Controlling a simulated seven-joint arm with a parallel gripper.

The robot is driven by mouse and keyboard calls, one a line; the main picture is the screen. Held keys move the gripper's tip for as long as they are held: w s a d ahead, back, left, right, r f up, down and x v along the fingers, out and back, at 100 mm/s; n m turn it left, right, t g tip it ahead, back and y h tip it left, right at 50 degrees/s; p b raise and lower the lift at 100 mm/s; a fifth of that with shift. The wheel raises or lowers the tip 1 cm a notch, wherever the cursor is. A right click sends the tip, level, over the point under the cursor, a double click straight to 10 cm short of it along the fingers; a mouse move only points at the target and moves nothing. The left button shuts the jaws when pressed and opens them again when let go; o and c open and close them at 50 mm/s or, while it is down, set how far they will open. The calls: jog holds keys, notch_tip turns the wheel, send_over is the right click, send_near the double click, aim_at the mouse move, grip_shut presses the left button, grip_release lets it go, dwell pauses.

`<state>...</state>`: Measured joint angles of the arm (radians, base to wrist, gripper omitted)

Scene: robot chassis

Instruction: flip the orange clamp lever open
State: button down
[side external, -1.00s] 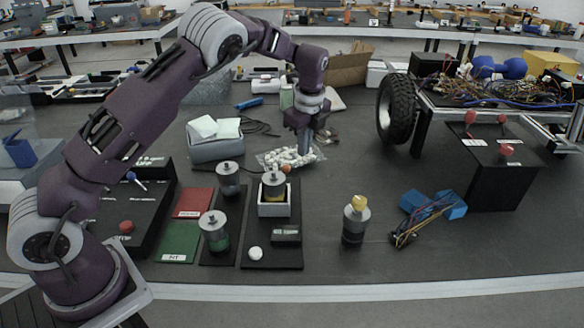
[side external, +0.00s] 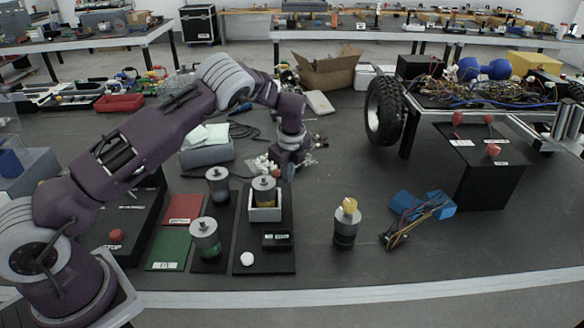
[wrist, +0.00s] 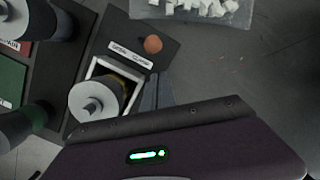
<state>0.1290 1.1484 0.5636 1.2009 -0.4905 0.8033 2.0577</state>
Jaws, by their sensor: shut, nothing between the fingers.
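The orange clamp lever shows its round knob (wrist: 152,44) in the wrist view, next to a white label on the black base plate. In the side view the knob is not clearly visible near my gripper. The white square clamp housing (side external: 265,214) stands on the plate with a grey-topped cylinder (side external: 264,184) inside it; it also shows in the wrist view (wrist: 98,68). My gripper (side external: 287,176) is shut and empty, low behind and right of the housing. Its dark fingertips (wrist: 155,88) lie right of the housing, apart from the knob in the wrist picture.
Two more grey-topped cylinders (side external: 217,182) (side external: 205,235) stand left of the clamp. A bag of white pieces (wrist: 195,8) lies beyond it. A cylinder with a yellow top (side external: 346,225) stands to the right. The mat between it and the clamp plate is clear.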

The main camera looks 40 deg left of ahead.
jog(key=shift+w+a+f, duration=0.1)
jog(key=shift+a, duration=1.1)
jog(key=shift+s+a+r+t+h, duration=0.2)
jog(key=shift+s+t+h, duration=0.05)
jog(key=shift+t+h, duration=0.05)
